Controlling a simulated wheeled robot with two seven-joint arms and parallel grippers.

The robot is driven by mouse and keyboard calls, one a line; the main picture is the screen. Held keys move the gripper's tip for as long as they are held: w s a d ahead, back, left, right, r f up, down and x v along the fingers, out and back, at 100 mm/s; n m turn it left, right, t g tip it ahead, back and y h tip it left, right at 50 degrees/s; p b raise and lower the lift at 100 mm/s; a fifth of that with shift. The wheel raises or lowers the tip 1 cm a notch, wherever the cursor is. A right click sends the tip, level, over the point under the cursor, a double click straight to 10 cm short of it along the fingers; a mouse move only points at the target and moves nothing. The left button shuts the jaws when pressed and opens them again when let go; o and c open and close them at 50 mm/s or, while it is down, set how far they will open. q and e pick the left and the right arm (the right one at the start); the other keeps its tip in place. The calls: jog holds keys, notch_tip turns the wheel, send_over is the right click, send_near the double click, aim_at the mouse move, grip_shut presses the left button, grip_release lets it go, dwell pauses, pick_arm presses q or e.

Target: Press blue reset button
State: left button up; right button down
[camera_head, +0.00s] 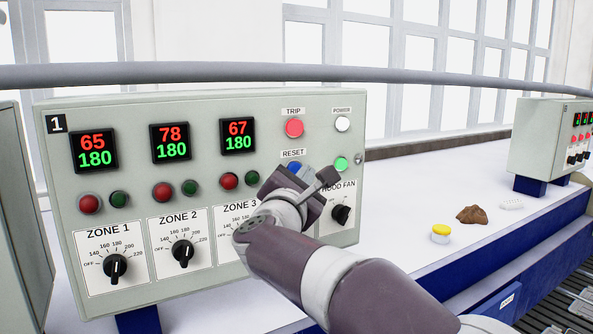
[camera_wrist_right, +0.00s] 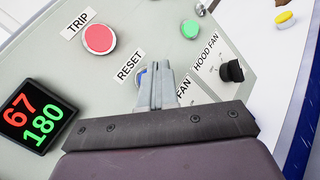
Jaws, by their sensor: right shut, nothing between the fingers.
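The blue reset button (camera_head: 294,167) sits under the RESET label on the grey control panel (camera_head: 207,110), below the red TRIP button (camera_head: 294,128). In the head view it is partly covered by my right gripper (camera_head: 300,178). In the right wrist view only a blue edge of the button (camera_wrist_right: 141,76) shows beside the closed fingertips (camera_wrist_right: 156,72). The right gripper is shut and empty, its tips at or just in front of the button. I cannot tell whether they touch it. My left gripper is not in view.
A white button (camera_head: 342,124), a green button (camera_head: 341,163) and the HOOD FAN knob (camera_head: 341,214) are close to the right gripper. A grey rail (camera_head: 200,75) runs behind the panel.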

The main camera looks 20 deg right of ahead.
dwell(0.5)
jog(key=shift+w+b, duration=0.4)
jog(key=shift+w, duration=0.05)
jog(key=shift+w, duration=0.45)
dwell(0.6)
jog(key=shift+s+b, duration=0.9)
jog(key=shift+b, duration=0.15)
